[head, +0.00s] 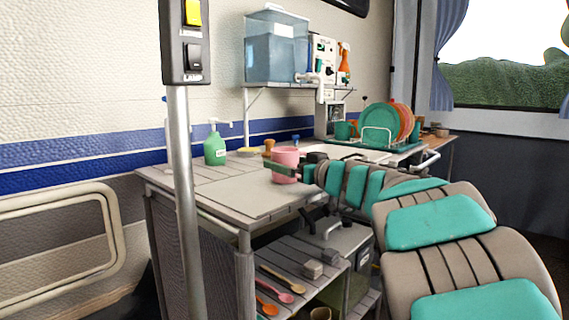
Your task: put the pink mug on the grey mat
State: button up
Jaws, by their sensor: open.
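The pink mug (287,155) stands upright on the counter, near the middle of the head view. My gripper (297,167) reaches in from the right and is open at the mug, with a dark finger overlapping its side. Whether the fingers touch the mug is hard to tell. The grey mat (240,198) appears as a pale flat sheet on the front part of the counter, to the left of and nearer than the mug. My arm hides part of the counter to the right.
A green soap bottle (215,146) stands at the counter's back left. A dish rack with plates (378,122) stands behind my arm. A metal post (180,190) rises at the left front. A lower shelf holds spoons (282,285). The counter's left part is clear.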

jog(key=p+v, duration=0.1)
jog(key=v, duration=1)
